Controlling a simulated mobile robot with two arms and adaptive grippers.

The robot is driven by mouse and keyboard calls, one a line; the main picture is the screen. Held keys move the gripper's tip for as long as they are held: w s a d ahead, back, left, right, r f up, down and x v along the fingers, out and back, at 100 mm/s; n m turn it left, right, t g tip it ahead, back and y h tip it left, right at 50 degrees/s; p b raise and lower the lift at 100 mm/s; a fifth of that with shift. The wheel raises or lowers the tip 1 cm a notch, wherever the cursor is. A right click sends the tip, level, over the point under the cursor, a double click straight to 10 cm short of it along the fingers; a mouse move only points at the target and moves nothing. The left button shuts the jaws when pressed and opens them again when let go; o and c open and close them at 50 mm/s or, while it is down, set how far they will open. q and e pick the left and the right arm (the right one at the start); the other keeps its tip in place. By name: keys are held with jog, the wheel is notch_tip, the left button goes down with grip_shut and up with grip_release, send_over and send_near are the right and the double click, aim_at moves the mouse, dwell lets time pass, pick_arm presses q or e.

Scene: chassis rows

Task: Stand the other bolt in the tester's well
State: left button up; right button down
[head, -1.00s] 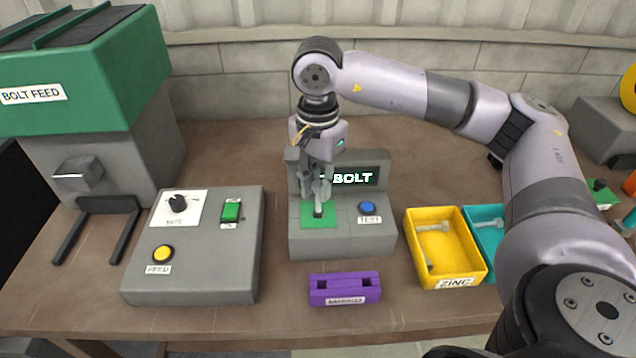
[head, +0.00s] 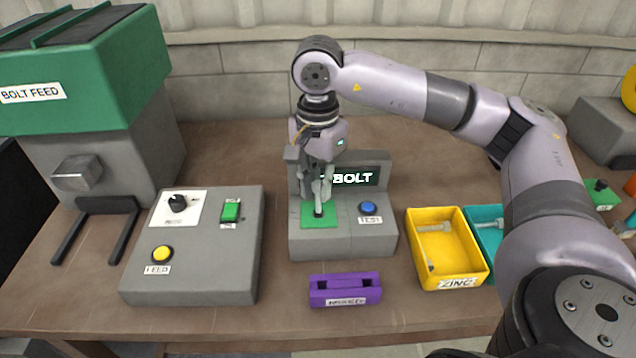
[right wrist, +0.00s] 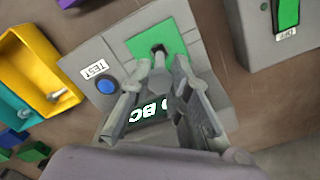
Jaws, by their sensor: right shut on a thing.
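My right gripper (head: 320,200) points down over the green pad and is shut on a grey bolt (right wrist: 158,76). In the right wrist view, the bolt lies between the two fingers, its lower end over a dark spot (right wrist: 158,49) on the green pad (right wrist: 178,38). My left gripper is out of view.
A purple slotted block (head: 345,291) lies in front. The control box (head: 195,276) and the bolt feed (head: 80,80) are at left.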

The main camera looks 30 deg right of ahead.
aim_at(318, 211)
jog(key=shift+f, duration=0.25)
jog(key=shift+f+b, duration=1.9)
jog(key=c, duration=1.4)
grip_release()
notch_tip(318, 211, up, 12)
jog(key=shift+r, duration=0.1)
